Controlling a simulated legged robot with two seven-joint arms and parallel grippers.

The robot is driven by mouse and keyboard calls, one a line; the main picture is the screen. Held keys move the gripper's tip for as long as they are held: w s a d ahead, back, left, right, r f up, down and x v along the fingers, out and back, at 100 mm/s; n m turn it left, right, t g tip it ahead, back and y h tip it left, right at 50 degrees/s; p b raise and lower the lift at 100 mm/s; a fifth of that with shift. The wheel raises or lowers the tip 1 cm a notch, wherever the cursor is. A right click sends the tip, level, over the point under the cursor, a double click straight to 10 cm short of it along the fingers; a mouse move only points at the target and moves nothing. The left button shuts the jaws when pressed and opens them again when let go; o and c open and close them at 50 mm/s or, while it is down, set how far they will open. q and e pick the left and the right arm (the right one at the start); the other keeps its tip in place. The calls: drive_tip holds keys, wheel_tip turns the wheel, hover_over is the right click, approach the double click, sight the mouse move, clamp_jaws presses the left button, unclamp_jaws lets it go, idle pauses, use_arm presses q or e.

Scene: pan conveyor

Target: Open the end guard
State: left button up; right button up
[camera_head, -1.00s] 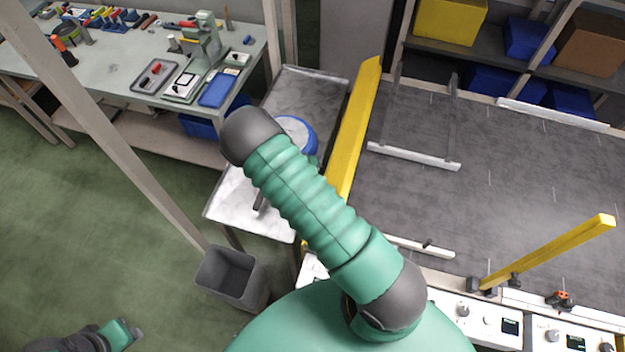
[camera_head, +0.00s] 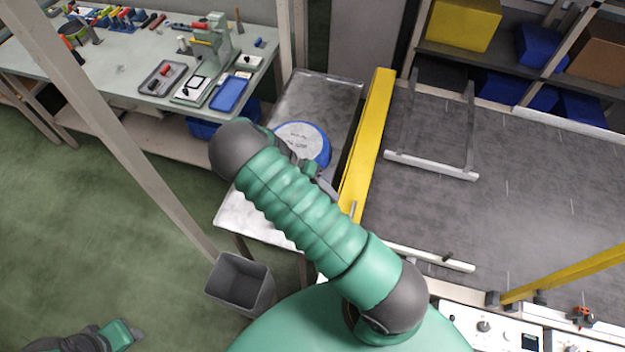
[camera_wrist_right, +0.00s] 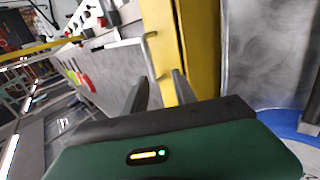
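The end guard (camera_head: 368,140) is a long yellow bar standing across the left end of the dark conveyor. A thin metal handle (camera_wrist_right: 152,55) is on its side in the right wrist view, where the yellow guard (camera_wrist_right: 200,50) rises beyond my fingers. My right gripper (camera_wrist_right: 162,92) is open, with a gap between its two grey fingers, close to the handle; I cannot tell whether they touch it. In the head view the right gripper (camera_head: 328,188) shows partly behind my green forearm, just left of the guard. My left arm's end shows at the bottom left, its fingers unclear.
A blue-rimmed round pan (camera_head: 303,140) sits on the metal side table (camera_head: 335,92) left of the guard. A second yellow bar (camera_head: 570,272) slants over the conveyor's near right side. A grey bin (camera_head: 240,282) stands below. A pale post (camera_head: 105,125) rises at left.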

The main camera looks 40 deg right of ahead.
drive_tip(key=s+r+b+v, duration=0.1)
drive_tip(key=b+v, duration=0.1)
drive_tip(key=v, duration=1.2)
drive_tip(key=shift+r+b, duration=0.15)
drive_tip(key=shift+b, duration=0.2)
